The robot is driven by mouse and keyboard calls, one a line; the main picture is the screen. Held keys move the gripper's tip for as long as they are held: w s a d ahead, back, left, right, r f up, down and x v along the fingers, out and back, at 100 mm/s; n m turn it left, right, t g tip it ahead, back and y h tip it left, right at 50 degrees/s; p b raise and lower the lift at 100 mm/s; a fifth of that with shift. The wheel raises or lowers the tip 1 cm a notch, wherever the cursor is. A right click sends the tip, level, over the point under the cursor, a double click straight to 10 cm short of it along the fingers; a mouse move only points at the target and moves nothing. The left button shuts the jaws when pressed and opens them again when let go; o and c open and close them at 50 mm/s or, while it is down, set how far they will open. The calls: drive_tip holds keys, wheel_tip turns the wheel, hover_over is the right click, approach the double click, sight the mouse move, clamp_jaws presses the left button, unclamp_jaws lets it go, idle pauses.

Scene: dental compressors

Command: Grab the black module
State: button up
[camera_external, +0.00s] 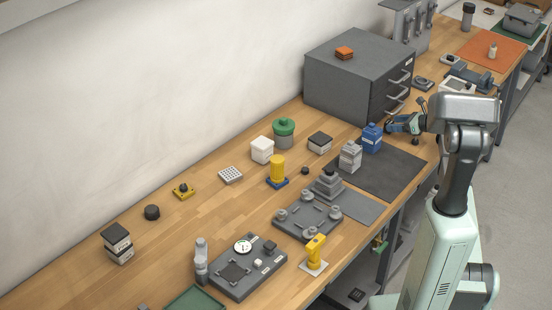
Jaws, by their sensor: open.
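Several dark things could be the black module, and I cannot tell which one it is. A stacked black-and-white block (117,243) stands at the far left. A short black cylinder (152,212) lies to its right, and a small black knob-like piece (305,170) is near the middle. My gripper (389,128) is open, above the bench beside the blue container (372,138), apart from all these dark things. Its fingers show small and their gap looks empty.
A grey drawer cabinet (350,75) stands behind my gripper with an orange block on top. A grey bottle (350,156) stands by the blue container on a dark mat (385,180). Grey fixture plates (310,219) and a yellow part (315,252) crowd the front edge. The bench's left-rear wood is mostly free.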

sight(385, 124)
drive_tip(key=shift+s+x, duration=0.2)
drive_tip(key=shift+x, duration=2.35)
drive_tip(key=shift+a+f, duration=0.1)
drive_tip(key=shift+a, duration=0.05)
drive_tip(key=c, duration=1.1)
